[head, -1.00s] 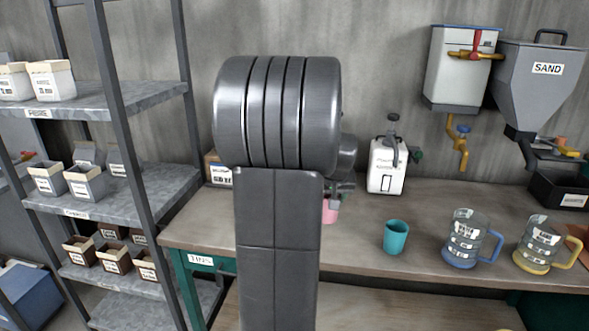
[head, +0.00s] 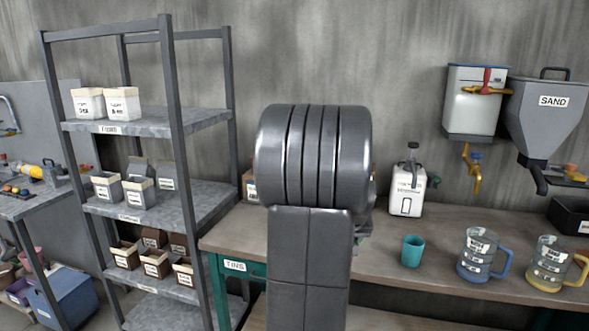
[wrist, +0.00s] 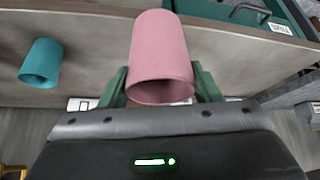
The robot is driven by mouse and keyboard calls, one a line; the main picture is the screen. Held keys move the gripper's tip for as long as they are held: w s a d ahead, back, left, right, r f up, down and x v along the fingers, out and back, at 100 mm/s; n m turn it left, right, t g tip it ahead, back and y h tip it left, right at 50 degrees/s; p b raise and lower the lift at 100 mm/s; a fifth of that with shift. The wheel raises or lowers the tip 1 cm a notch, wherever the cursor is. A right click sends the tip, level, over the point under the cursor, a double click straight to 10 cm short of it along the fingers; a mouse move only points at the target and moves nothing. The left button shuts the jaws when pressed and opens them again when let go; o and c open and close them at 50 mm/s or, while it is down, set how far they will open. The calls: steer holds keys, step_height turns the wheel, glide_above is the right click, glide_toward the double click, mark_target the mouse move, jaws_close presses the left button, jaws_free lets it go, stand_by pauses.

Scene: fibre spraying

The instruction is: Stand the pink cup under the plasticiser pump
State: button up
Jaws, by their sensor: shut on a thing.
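The pink cup (wrist: 163,50) is between the green fingers of my gripper (wrist: 162,84) in the wrist view, and the gripper is shut on it. In the head view my own arm hides the cup and the gripper. A white pump bottle (head: 407,190) with a dark pump head and a label too small to read stands on the bench at the back, right of my arm. I cannot tell for sure that it is the plasticiser pump. No cup shows under its spout.
A teal cup (head: 412,251) stands on the bench (head: 375,262) in front of the bottle, and shows in the wrist view (wrist: 42,63). Two measuring jugs, blue (head: 478,254) and yellow (head: 549,263), stand right of it. A shelf rack (head: 150,120) is at left.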

steer(key=w+a+f+n+y, duration=0.2)
steer(key=a+f+n, duration=0.1)
steer(key=a+f, duration=0.85)
steer(key=s+d+f+m+h, duration=0.1)
steer(key=s+d+f, duration=0.1)
steer(key=f, duration=0.5)
steer(key=s+d+f+m+h, duration=0.1)
steer(key=s+d+f+m, duration=0.1)
steer(key=s+f, duration=0.3)
step_height(320, 180, down, 2)
steer(key=shift+s+d+f, duration=0.15)
steer(key=shift+s+d, duration=0.1)
steer(key=shift+d, duration=0.3)
